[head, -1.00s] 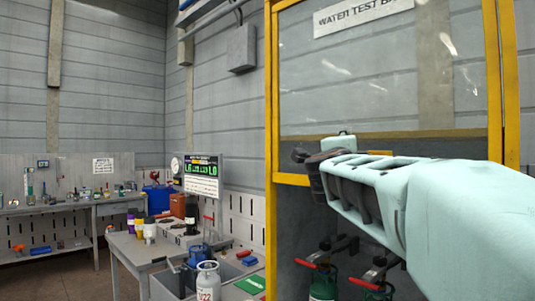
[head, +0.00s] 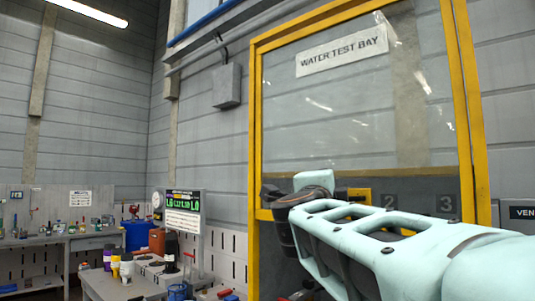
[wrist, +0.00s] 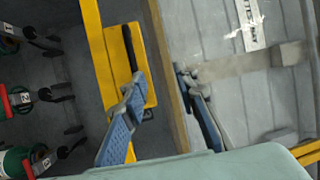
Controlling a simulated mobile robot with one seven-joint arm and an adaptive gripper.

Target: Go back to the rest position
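My gripper (wrist: 158,82) is open and empty in the wrist view, with its two blue-padded fingers apart. In the head view my pale green arm reaches in from the lower right, and the dark gripper (head: 284,222) is at its far end, seen from behind. It overlaps the lower left part of the yellow-framed water test bay (head: 257,110). In the wrist view one finger overlaps a yellow plate with a black bar (wrist: 129,46) on the bay's frame. I cannot tell whether they touch.
A workbench with bottles and cylinders (head: 112,290) stands at the lower left, beside a lit display (head: 184,204). Another bench (head: 60,237) is farther back. In the wrist view numbered cylinders with red handles (wrist: 20,97) show at the left.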

